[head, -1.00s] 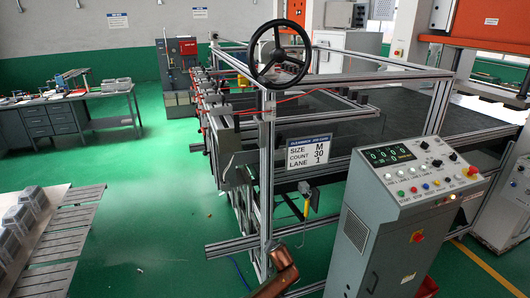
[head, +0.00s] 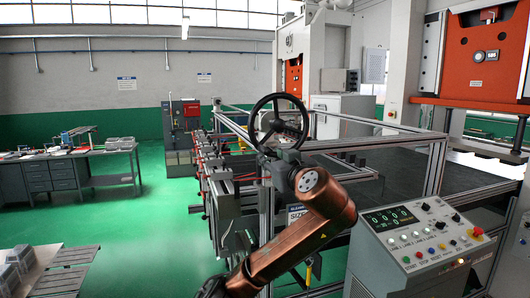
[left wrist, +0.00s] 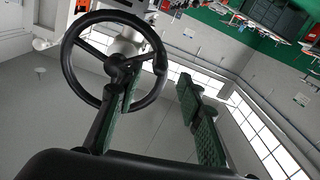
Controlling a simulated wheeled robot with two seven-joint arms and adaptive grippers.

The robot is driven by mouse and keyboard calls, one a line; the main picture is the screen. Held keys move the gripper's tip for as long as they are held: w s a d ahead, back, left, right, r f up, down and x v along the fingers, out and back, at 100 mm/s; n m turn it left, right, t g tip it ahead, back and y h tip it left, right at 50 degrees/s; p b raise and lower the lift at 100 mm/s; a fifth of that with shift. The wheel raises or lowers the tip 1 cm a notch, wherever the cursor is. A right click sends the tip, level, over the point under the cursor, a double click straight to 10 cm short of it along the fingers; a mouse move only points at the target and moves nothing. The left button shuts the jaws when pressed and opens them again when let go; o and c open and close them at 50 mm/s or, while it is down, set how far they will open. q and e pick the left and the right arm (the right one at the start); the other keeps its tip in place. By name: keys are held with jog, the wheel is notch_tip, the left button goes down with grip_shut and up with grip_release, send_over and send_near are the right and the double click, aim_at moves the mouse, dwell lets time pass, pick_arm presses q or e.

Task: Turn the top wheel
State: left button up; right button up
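The top wheel (head: 279,96) is a black three-spoke handwheel on the top of the aluminium frame in the head view. In the left wrist view the wheel (left wrist: 68,75) fills the upper left, its hub and spokes in plain sight. My left gripper (head: 277,146) is at the wheel's lower part in the head view, its arm partly covering the frame. In the left wrist view the left gripper (left wrist: 160,84) is open, with green-padded fingers. One finger overlaps the wheel's lower right; the other is clear of it. I cannot tell whether they touch. The right gripper is not in view.
A control console (head: 415,245) with buttons stands at the lower right. A sign (head: 297,217) on the frame is partly hidden by my arm. A workbench (head: 70,155) stands at the left, with open green floor between. An orange press (head: 475,50) stands behind at the right.

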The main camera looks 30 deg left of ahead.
aim_at(268, 153)
pick_arm(q)
jog(key=p+x, duration=0.1)
jog(key=x, duration=0.4)
jog(key=shift+w+a, duration=0.15)
jog(key=shift+a, duration=0.15)
jog(key=shift+w+a+p, duration=0.3)
jog(key=shift+w+a, duration=0.2)
jog(key=shift+w, duration=0.05)
jog(key=shift+f, duration=0.1)
jog(key=shift+c, duration=0.3)
grip_shut()
